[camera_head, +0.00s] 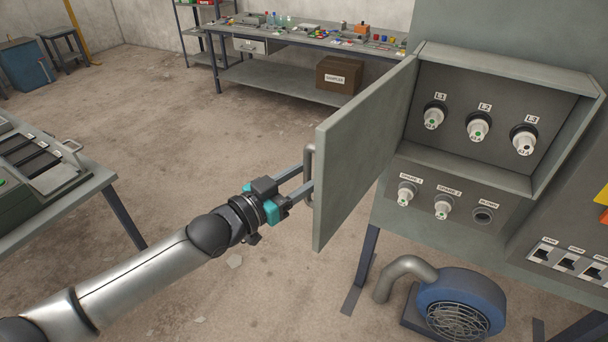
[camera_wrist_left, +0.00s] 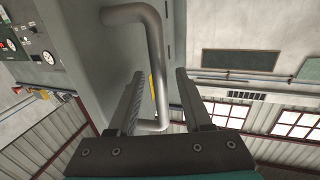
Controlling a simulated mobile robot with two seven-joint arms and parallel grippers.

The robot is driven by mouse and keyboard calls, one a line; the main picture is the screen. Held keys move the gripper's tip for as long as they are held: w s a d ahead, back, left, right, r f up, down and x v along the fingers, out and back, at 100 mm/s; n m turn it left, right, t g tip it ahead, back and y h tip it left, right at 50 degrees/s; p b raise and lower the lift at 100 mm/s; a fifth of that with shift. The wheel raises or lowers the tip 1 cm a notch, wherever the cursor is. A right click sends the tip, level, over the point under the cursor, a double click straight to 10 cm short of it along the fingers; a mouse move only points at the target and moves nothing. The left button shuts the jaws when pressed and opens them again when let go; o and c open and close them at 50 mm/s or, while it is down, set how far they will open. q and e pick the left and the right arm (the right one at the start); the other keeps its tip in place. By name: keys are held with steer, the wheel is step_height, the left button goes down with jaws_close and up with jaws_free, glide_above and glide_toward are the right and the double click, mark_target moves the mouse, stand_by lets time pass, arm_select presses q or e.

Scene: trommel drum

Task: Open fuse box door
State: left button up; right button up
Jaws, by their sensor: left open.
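The fuse box door (camera_head: 362,150) is a grey-green panel that stands wide open, swung out to the left of the fuse box (camera_head: 490,110). Its bar handle (camera_head: 309,165) is on the door's outer face near the free edge. My left gripper (camera_head: 305,180) is at the handle with its fingers open. In the left wrist view the grey handle (camera_wrist_left: 157,60) reaches down between the two open fingers (camera_wrist_left: 160,105). I cannot tell whether a finger touches it. My right gripper is not in view.
Labelled fuses L1, L2 and L3 (camera_head: 478,128) sit inside the box. Below are spare fuses (camera_head: 406,194) and a blue blower (camera_head: 460,303) on the floor. A workbench (camera_head: 300,40) stands at the back, and another table (camera_head: 60,200) is at the left. Open floor lies between.

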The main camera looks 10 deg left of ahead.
arm_select(q)
steer(key=v, duration=1.5)
steer(key=shift+b, duration=0.35)
steer(key=shift+a, duration=0.1)
